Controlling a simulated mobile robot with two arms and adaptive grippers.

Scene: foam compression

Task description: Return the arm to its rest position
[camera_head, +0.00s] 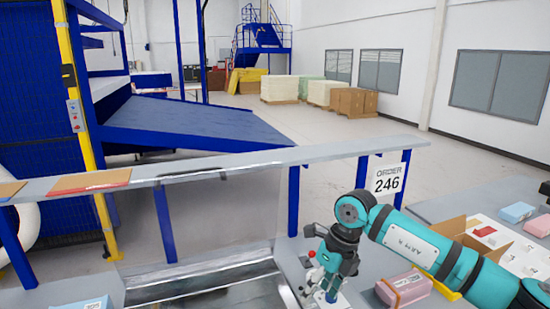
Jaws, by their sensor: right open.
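My right arm comes in from the lower right in the camera_head view. My right gripper (328,287) points down over the grey table, close to a small white box with a red button (309,257). Its jaws are open and hold nothing that I can see, though the fingertips are small and partly hidden. A pink wrapped foam block (404,288) lies on the table to the right of the gripper, apart from it. My left gripper is out of view.
An open cardboard box (452,228) and light blue blocks (516,212) stand on the right table. A grey rail (230,160) on blue posts crosses behind the work area, with an order 246 sign (388,178). A metal chute (205,290) lies left of the gripper.

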